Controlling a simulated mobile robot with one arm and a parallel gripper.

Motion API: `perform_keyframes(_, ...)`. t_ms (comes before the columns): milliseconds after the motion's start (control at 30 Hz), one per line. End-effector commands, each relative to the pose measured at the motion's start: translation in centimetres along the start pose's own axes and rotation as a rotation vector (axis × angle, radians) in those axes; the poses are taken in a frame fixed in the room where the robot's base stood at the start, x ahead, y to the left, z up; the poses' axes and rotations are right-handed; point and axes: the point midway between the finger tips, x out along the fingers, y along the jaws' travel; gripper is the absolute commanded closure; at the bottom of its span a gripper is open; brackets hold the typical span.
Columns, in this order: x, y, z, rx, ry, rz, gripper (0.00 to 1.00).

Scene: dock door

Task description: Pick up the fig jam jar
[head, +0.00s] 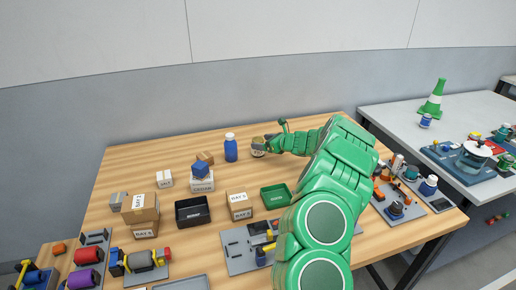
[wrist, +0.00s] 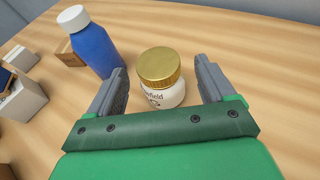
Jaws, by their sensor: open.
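A small jar (wrist: 163,95) with a gold lid and a white label stands upright on the wooden table (wrist: 225,50) in the wrist view. The label is only partly readable, so I cannot tell from it whether this is fig jam. My gripper (wrist: 165,85) is open, with one grey finger on each side of the jar. The jar is between the fingers, with a visible gap on the right; I cannot tell whether the left finger touches it. In the head view the jar (head: 258,147) is small at the far side of the table, beside my gripper (head: 268,143).
A blue bottle (wrist: 92,42) with a white cap stands just left of the jar, close to the left finger. A green tray (head: 275,196), a black bin (head: 193,212) and several boxes stand nearer. The table right of the jar is clear in the wrist view.

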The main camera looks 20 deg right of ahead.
Motion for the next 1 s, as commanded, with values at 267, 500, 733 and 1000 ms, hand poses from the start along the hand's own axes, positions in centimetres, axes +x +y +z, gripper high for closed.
perform_keyframes(267,2.7,0.1,-0.1,-0.002,0.002,-0.001,0.17)
perform_keyframes(500,4.8,0.2,0.0,-0.001,0.001,0.001,0.17)
perform_keyframes(733,4.9,0.1,0.1,0.000,0.000,0.000,0.17)
perform_keyframes(1000,4.9,0.1,0.1,0.000,0.000,0.000,0.55)
